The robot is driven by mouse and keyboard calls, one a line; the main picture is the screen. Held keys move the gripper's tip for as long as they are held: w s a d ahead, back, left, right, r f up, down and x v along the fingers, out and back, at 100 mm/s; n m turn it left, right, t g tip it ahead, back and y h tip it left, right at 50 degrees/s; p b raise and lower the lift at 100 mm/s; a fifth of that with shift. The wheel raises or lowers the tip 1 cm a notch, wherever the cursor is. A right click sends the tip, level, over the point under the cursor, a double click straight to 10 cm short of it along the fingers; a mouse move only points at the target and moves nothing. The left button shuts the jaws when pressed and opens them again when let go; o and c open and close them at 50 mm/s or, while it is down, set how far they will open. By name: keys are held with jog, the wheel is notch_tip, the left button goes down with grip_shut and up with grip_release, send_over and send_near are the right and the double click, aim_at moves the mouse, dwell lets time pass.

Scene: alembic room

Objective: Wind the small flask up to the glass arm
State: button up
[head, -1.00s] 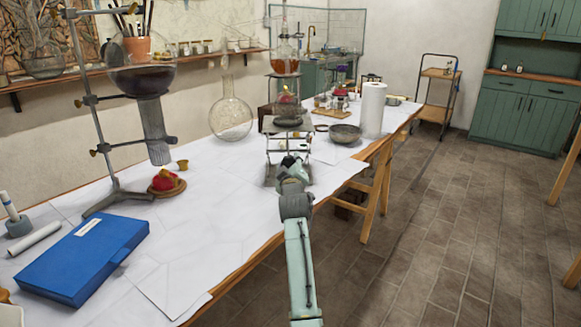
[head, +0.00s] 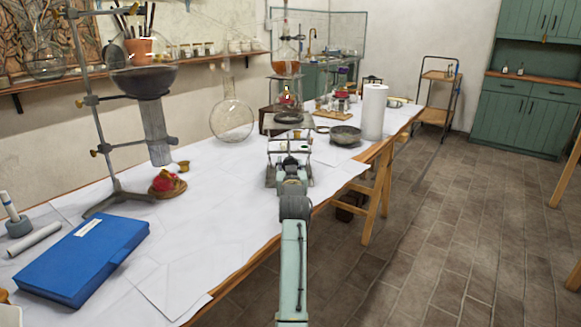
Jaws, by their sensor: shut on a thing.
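A metal lab jack (head: 271,176) stands on the white-covered bench in front of me. My gripper (head: 290,163) is at its near side, shut on what looks like the jack's knob. The gripper hides most of that knob. A dark shallow dish (head: 289,118) shows just above the jack in the picture; whether it rests on the jack is unclear. Behind it a round flask with orange liquid (head: 285,67) stands high over a small flame, with glassware rising above it. I cannot clearly make out a separate small flask or the glass arm's open end.
A large clear round flask (head: 231,120) stands left of the jack. A grey bowl (head: 345,136) and a paper roll (head: 374,112) stand to the right. A tall clamp stand (head: 95,120) and a blue box (head: 82,260) are at the left. The bench is clear between.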

jog(key=shift+m, duration=0.3)
dwell(0.4)
jog(key=o, duration=1.2)
jog(key=shift+s, duration=0.15)
jog(key=s, duration=1.1)
jog(key=shift+s+d, duration=0.2)
jog(key=shift+s, duration=0.2)
